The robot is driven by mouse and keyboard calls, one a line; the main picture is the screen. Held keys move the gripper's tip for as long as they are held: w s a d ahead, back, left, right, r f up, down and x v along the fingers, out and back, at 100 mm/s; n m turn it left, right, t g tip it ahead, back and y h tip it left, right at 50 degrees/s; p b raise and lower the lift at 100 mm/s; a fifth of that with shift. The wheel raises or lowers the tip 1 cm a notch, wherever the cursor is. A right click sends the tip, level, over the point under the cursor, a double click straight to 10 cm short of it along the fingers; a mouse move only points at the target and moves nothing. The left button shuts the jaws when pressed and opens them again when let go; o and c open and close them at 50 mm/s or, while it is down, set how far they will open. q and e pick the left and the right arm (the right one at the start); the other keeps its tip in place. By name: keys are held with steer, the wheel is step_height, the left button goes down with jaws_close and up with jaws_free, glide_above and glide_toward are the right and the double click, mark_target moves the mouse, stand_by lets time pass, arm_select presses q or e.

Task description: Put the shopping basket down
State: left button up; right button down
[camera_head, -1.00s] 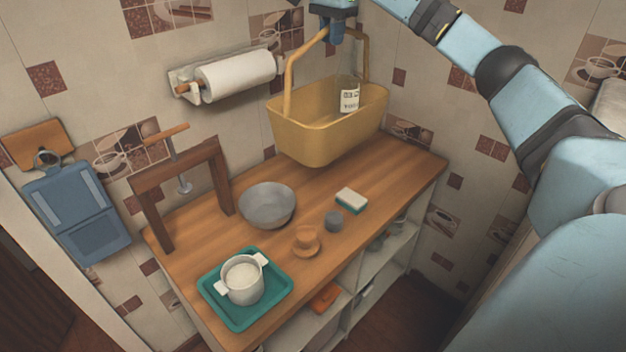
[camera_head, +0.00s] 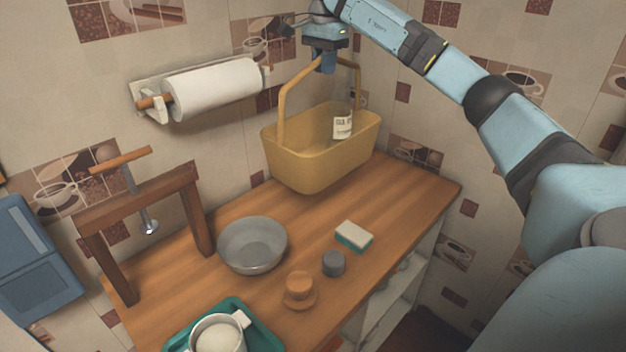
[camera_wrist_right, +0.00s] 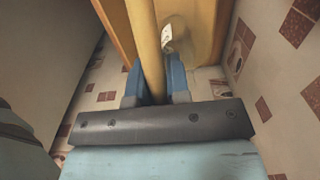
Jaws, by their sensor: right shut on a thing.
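The yellow shopping basket (camera_head: 305,165) is upright at the far end of the wooden counter (camera_head: 395,205), close to the wall. I cannot tell whether its base touches the counter or hangs just above it. A bottle with a white label (camera_head: 343,127) stands inside it. My right gripper (camera_head: 326,66) is above the basket, shut on the top of its handle. In the right wrist view, the blue fingers (camera_wrist_right: 157,85) lie on both sides of the yellow handle (camera_wrist_right: 147,45). My left gripper is not in view.
A grey bowl (camera_head: 252,245), a sponge (camera_head: 354,237), a small grey cup (camera_head: 333,263) and an orange cup on a saucer (camera_head: 299,288) stand nearer on the counter. A pot (camera_head: 217,335) sits on a green tray (camera_head: 262,338). A paper roll (camera_head: 212,88) hangs on the wall.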

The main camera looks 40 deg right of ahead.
step_height(320, 180, down, 19)
steer(key=shift+r+b, duration=0.1)
steer(key=shift+b, duration=0.4)
steer(key=c, duration=1.1)
jaws_free()
steer(key=shift+s, duration=0.1)
